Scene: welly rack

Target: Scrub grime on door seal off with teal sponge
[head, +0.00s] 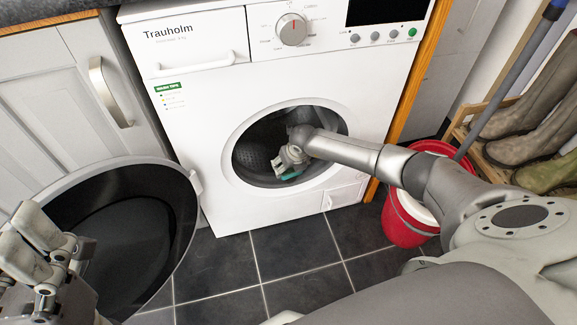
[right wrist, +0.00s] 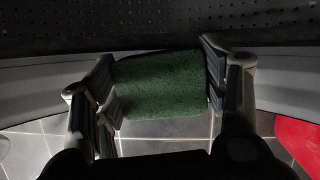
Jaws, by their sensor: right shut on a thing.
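My right gripper (head: 287,168) reaches into the round opening of the white washing machine (head: 200,105). It is shut on the teal sponge (head: 290,176), low in the opening. In the right wrist view the sponge (right wrist: 160,85) looks dark green and sits between the two fingers (right wrist: 160,88). The grey door seal (right wrist: 285,85) curves behind and to both sides of it; I cannot tell whether the sponge touches it. I cannot make out any grime.
The open round door (head: 187,190) hangs out to the left, before a grey cupboard (head: 80,70). A red bucket (head: 400,222) stands right of the machine, close under my right arm. Boots (head: 520,105) stand on a wooden rack at the right. Dark floor tiles (head: 295,250) are clear in front.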

